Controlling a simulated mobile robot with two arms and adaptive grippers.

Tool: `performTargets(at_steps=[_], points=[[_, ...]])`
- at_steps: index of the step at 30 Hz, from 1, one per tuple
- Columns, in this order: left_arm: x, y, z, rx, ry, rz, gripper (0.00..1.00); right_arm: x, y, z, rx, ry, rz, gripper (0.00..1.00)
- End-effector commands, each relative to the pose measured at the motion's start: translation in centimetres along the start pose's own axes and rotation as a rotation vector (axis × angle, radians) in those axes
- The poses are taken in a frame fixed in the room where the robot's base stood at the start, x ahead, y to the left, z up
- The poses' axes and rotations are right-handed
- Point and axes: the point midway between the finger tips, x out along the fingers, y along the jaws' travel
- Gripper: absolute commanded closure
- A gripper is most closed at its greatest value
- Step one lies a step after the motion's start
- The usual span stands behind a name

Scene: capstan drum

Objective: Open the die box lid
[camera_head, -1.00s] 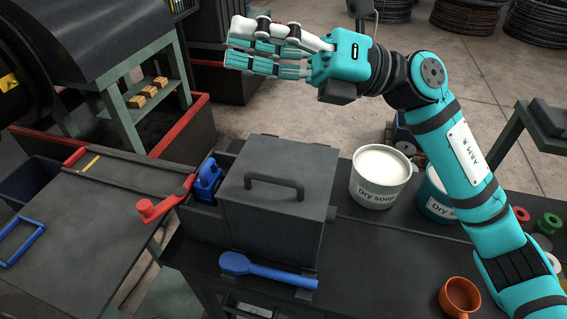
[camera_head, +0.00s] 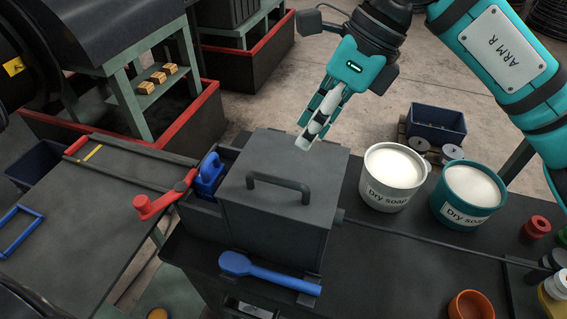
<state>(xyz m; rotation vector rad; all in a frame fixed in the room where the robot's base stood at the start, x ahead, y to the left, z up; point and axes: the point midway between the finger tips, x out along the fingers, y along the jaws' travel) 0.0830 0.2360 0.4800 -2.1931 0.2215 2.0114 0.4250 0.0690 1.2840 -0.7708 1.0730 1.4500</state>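The die box (camera_head: 265,230) is a dark grey box on the bench. Its flat lid (camera_head: 290,150) is down and carries a dark bar handle (camera_head: 278,188) on top. My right gripper (camera_head: 308,138) hangs over the far right part of the lid, pointing down and to the left. Its fingers look close together, but I cannot tell whether they are fully shut. Nothing shows between them, and it is apart from the handle. My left gripper is not in view.
A blue scoop (camera_head: 268,272) lies in front of the box. A blue bottle-like object (camera_head: 208,176) and a red lever (camera_head: 165,198) are at its left. A white dry soap bucket (camera_head: 392,177) and a teal one (camera_head: 467,193) stand right. An orange cup (camera_head: 470,305) sits at the front right.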

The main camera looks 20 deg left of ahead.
Motion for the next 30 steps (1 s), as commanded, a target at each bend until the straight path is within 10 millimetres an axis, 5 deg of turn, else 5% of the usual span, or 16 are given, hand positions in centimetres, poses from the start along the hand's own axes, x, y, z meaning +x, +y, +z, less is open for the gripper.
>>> performTargets(at_steps=[9, 15, 27, 30], points=[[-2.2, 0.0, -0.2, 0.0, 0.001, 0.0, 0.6, 6.5, 0.2, 0.1, -0.001, 0.001, 0.005, 0.64], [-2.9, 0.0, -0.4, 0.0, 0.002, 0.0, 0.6, 9.1, 0.1, 0.1, 0.0, -0.002, 0.003, 0.64], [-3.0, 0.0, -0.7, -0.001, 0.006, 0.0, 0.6, 10.0, 0.1, 0.1, -0.002, -0.001, 0.0, 0.64], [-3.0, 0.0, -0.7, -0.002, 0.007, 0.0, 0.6, 9.9, 0.1, 0.1, -0.001, -0.001, 0.001, 0.77]])
